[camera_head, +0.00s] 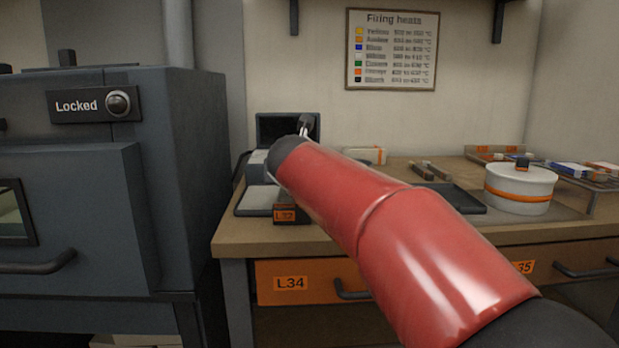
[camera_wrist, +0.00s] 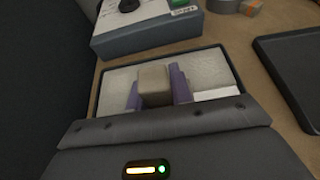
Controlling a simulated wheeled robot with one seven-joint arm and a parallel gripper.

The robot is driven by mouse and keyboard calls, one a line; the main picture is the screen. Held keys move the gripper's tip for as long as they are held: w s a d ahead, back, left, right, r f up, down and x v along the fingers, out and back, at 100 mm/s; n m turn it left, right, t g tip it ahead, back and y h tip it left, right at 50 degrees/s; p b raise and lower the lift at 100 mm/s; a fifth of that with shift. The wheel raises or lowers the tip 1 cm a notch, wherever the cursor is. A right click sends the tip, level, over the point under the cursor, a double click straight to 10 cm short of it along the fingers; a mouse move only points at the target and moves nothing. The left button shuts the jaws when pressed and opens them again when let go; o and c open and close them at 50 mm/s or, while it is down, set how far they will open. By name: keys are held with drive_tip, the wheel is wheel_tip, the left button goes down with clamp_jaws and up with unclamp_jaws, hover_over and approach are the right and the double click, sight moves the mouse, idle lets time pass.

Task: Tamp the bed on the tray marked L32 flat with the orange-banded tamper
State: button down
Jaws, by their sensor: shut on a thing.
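The tray (camera_wrist: 103,92) lies below my gripper in the wrist view. It holds a pale, grainy bed (camera_wrist: 217,70) that looks mostly even where it shows. In the head view the tray (camera_head: 242,211) is partly hidden by my red arm, with an orange tag reading L32 (camera_head: 285,214) at its front. My gripper (camera_wrist: 157,88) has purple fingers shut on a beige block-shaped tool (camera_wrist: 154,75), over the middle of the tray. No orange band shows on this tool. Whether its lower end touches the bed is hidden.
A grey device (camera_wrist: 150,28) stands just behind the tray. A dark empty tray (camera_wrist: 292,75) lies to the right. A white pot with an orange band (camera_head: 519,190) stands further right on the bench. A large grey kiln (camera_head: 190,150) marked Locked stands at left.

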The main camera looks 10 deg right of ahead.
drive_tip(key=shift+a, duration=0.4)
drive_tip(key=shift+f+b, duration=0.5)
drive_tip(key=shift+f, duration=0.3)
drive_tip(key=shift+f+p, duration=0.6)
drive_tip(key=shift+p, duration=0.1)
idle(2.3)
drive_tip(key=shift+r, duration=1.4)
